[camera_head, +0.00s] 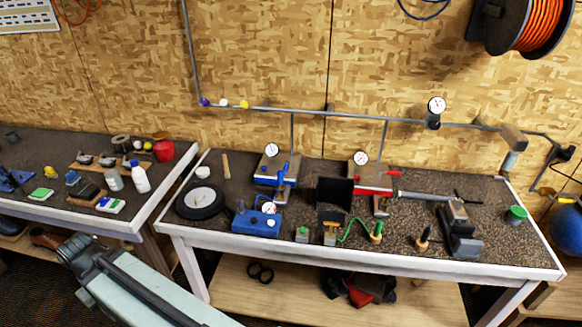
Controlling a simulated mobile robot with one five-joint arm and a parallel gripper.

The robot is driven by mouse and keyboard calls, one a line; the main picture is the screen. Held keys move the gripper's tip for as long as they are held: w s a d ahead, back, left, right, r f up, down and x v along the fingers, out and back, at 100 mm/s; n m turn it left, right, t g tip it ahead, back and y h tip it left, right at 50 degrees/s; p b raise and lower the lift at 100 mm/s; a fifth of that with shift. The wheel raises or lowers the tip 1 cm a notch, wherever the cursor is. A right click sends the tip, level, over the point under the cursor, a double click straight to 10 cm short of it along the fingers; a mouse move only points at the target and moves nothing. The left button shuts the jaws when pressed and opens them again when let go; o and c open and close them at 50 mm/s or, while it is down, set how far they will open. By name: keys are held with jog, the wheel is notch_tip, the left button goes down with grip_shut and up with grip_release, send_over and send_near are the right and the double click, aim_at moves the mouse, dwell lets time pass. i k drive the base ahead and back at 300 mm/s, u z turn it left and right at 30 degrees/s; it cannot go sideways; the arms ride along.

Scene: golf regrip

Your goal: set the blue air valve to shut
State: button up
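The blue air valve (281,178) is on the vertical pipe at the left station of the middle bench, beside a blue-edged plate with a white dial gauge (271,150). Its small blue lever seems to point up and down, roughly along the pipe, though it is too small to be sure. A red valve lever (395,173) at the station to the right lies sideways across its pipe. My pale arm link shows at the lower left, far from the valve. My gripper cannot be made out.
A blue box with a gauge (257,221) and a black wheel (200,200) stand in front and left of the valve. A dark upright panel (334,193) stands to its right. A grey pipe (350,115) runs along the wall above. The left bench (60,150) holds several small items.

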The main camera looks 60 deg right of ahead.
aim_at(286, 169)
jog(key=z, duration=1.65)
jog(key=k, duration=0.65)
jog(key=z, duration=0.2)
jog(key=i, duration=0.5)
